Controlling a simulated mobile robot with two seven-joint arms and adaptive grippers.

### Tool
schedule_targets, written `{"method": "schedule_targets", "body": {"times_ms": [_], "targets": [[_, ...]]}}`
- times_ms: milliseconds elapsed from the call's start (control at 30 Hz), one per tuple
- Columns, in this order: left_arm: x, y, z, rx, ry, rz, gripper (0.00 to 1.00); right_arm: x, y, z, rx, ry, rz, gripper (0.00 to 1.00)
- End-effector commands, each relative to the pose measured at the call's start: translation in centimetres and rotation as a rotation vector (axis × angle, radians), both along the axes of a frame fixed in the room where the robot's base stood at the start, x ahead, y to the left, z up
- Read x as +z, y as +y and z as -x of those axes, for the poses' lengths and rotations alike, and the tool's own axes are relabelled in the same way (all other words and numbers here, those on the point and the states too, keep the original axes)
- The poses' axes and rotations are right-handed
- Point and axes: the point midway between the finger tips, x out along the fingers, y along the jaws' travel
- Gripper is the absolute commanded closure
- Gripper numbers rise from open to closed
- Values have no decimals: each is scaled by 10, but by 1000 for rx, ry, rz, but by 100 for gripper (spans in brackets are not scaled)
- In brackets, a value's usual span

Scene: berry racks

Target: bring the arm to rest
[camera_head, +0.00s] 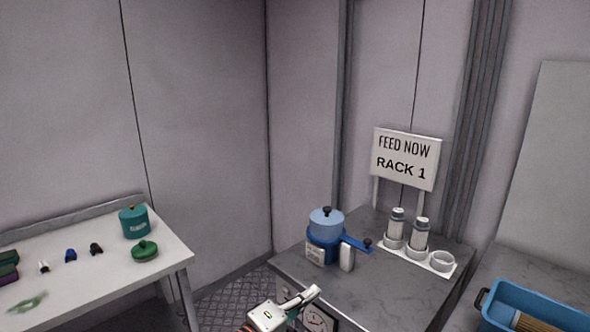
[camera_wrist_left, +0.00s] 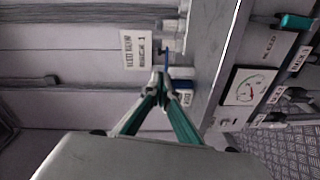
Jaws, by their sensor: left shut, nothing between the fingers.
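My left gripper (camera_head: 312,293) shows at the bottom of the head view, in front of the near edge of the grey counter. In the left wrist view its fingertips (camera_wrist_left: 158,80) are together with nothing between them. My right gripper is in neither view.
The grey counter (camera_head: 390,300) bears a blue pot (camera_head: 324,232), two bottles and an empty ring on a white holder (camera_head: 441,270), and a "FEED NOW RACK 1" sign (camera_head: 405,158). A gauge (camera_head: 318,320) is on its front. A white table (camera_head: 100,285) stands left, a blue tray (camera_head: 497,302) right.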

Motion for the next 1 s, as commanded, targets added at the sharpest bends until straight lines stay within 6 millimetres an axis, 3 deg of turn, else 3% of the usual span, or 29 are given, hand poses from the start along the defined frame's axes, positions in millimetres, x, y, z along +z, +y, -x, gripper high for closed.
{"method": "schedule_targets", "body": {"times_ms": [67, 267, 467, 567, 700, 800, 1000], "targets": [[0, 0, 0, 0, 0, 0, 100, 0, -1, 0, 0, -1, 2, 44], [-55, 32, 25, 63, -57, -177, 100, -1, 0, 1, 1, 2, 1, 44], [-119, 74, 64, 114, -124, -432, 100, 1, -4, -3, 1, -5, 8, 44], [-158, 104, 97, 127, -160, -614, 100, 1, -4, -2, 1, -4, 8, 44], [-210, 152, 154, 109, -218, -919, 100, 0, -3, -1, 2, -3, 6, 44], [-237, 184, 196, 65, -254, -1128, 100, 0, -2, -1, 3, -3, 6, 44], [-265, 226, 255, -33, -310, -1412, 100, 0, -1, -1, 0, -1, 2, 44]]}}
